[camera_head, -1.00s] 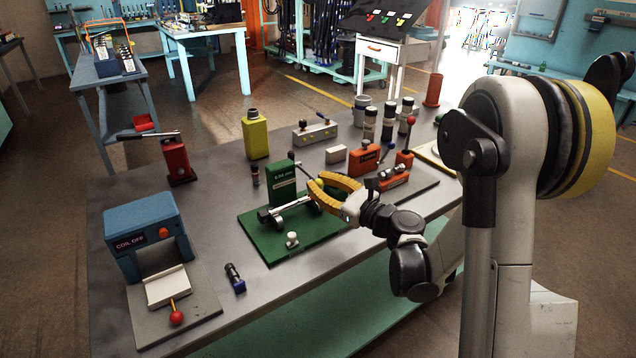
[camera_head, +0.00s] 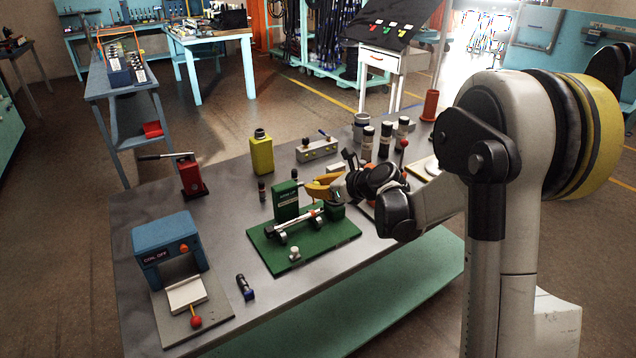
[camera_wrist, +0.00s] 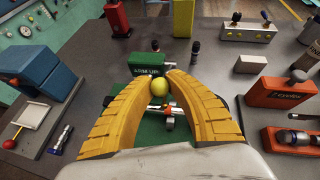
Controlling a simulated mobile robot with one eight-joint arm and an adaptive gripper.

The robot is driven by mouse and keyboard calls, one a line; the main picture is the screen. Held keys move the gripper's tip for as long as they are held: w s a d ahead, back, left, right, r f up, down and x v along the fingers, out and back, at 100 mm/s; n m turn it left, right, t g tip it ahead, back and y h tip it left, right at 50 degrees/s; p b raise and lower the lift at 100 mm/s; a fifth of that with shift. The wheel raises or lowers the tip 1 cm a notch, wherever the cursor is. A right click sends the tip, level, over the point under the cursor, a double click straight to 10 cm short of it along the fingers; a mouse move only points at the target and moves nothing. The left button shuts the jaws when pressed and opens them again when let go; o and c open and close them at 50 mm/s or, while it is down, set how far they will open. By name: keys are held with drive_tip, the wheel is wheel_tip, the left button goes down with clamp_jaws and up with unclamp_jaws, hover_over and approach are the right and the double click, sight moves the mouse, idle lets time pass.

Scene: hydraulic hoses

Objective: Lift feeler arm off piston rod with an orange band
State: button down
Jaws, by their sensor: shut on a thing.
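A green fixture base (camera_head: 345,234) on the bench carries an upright green block (camera_head: 286,203) and a silver piston rod (camera_head: 302,222) lying on rollers. The rod also shows in part in the wrist view (camera_wrist: 157,110), below the fingers. My gripper (camera_head: 308,190) reaches in from the right, above the rod and beside the block. In the wrist view its yellow fingers (camera_wrist: 158,78) are closed around a yellow ball knob (camera_wrist: 159,89), apparently on the feeler arm. The feeler arm itself is mostly hidden by the fingers and knob. I cannot clearly make out an orange band.
A blue coil box (camera_head: 165,245) stands at the front left, with a small dark cylinder (camera_head: 245,287) near it. A red hand-pump (camera_head: 191,180), a yellow bottle (camera_head: 261,155) and a valve block (camera_head: 316,150) stand behind. The orange block (camera_wrist: 278,92) is right of the fixture.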

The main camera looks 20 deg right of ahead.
drive_tip(key=r+g+p, duration=0.1)
drive_tip(key=w+r+p, duration=0.1)
drive_tip(key=r+g+h+p, duration=0.1)
drive_tip(key=shift+w+a+g+p, duration=0.3)
drive_tip(key=shift+w+p, duration=0.05)
drive_tip(key=shift+w+a+r+m+g+h+p, duration=0.15)
drive_tip(key=shift+w+r+g+h+p, duration=0.1)
drive_tip(key=shift+w+g+p, duration=0.2)
drive_tip(key=shift+w+a+r+m+g+h+p, duration=0.15)
drive_tip(key=shift+w+r+g+h+p, duration=0.15)
drive_tip(key=shift+g+p, duration=0.25)
drive_tip(key=shift+w+r+g+p, duration=0.1)
drive_tip(key=shift+w+g+p, duration=0.25)
drive_tip(key=shift+w+g, duration=0.05)
drive_tip(key=shift+w+a+r, duration=0.2)
drive_tip(key=shift+w, duration=0.35)
drive_tip(key=c, duration=1.2)
unclamp_jaws()
drive_tip(key=shift+c, duration=0.2)
drive_tip(key=v, duration=1.2)
